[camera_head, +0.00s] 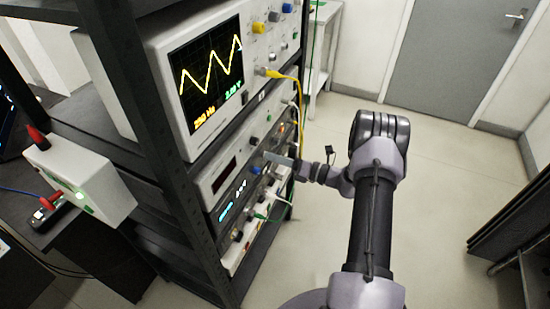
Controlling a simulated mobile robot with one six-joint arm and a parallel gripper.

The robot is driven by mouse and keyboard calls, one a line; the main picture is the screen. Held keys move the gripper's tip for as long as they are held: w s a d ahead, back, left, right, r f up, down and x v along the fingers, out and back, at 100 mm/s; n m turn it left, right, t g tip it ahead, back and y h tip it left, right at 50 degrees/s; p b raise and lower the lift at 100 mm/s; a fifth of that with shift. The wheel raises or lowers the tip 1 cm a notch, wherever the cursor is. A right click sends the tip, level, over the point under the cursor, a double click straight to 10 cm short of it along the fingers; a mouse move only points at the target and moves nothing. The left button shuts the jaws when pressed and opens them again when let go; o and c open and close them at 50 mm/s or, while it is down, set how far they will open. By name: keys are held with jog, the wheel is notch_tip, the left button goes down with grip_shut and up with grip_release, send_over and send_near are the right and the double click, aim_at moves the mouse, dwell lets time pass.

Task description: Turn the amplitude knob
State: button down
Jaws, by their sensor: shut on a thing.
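A black rack holds several bench instruments with knobs and cables. My gripper (277,159) reaches in from the right to the front panel of the mid-rack instrument (223,177). Its fingers are shut at the panel on a small knob, taken as the amplitude knob, which the fingers hide. I cannot read the panel labels. The oscilloscope (160,90) above shows a yellow zigzag trace on its screen.
A yellow cable (298,85) hangs from the oscilloscope near my gripper. Green and white cables (262,215) come from the lower panels. A white box (85,185) with red plugs stands at left.

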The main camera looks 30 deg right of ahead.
jog(key=c, duration=1.3)
grip_release()
jog(key=shift+s, duration=0.1)
jog(key=p+v, duration=0.3)
jog(key=v, duration=1.4)
jog(key=shift+s+d+f, duration=0.1)
jog(key=shift+d, duration=0.05)
